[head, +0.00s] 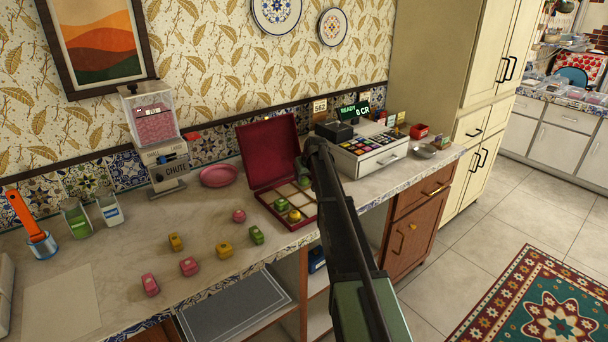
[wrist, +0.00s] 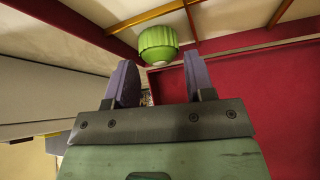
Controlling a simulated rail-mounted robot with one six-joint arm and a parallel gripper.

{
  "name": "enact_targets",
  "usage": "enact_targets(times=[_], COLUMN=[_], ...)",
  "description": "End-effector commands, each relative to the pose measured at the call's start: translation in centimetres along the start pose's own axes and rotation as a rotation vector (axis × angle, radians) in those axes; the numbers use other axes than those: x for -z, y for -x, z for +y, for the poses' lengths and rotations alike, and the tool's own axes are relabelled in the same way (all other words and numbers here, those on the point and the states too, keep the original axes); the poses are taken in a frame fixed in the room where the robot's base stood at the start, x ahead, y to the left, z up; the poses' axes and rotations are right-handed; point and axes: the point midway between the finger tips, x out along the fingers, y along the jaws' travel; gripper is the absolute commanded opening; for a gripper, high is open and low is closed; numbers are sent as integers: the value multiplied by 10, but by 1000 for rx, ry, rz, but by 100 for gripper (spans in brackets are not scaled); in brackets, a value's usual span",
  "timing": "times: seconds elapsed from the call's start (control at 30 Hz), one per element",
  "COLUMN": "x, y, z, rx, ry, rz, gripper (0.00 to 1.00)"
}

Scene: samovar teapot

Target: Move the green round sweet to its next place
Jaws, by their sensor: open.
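The green round sweet (wrist: 157,42) is ribbed and shows in the wrist view, beyond my fingertips and apart from them. It is by the gold dividers of the red sweet box (head: 283,220). My gripper (wrist: 160,78) is open, with nothing between its two fingers. In the head view my arm reaches over the right side of the box and hides part of it. A small yellow-green sweet (head: 304,182) shows just below my gripper there; I cannot tell for sure that it is the same one. A green sweet (head: 281,204) and another greenish sweet (head: 295,215) sit in front compartments.
The box's dark red lid (head: 267,150) stands open behind it. A cash register (head: 372,150) stands close on the right. Several pink, yellow and green sweets lie on the counter to the left, with a pink plate (head: 219,176) and a sweet dispenser (head: 155,145) behind.

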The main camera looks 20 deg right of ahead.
Motion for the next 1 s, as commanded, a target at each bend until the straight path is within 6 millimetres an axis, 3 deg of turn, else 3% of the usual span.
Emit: enact_targets(times=[0.03, 0.3, 0.4, 0.63, 0.7, 0.77, 0.87, 0.9, 1.0], x=[4, 4, 2, 0, -7, -26, -88, -122, -212], y=[24, 94, 102, 99, 102, 111, 139, 155, 200], z=[-1, 0, 0, 0, -9, -31, -96, -126, -191], rx=[0, -1, -1, 0, 4, 15, 40, 49, 54], ry=[-1, 0, 0, 0, 1, 3, 8, 10, 13], rz=[0, 0, 0, 0, -9, -35, -123, -173, -305], gripper=[49, 49, 49, 49, 49, 49, 49, 49, 49])
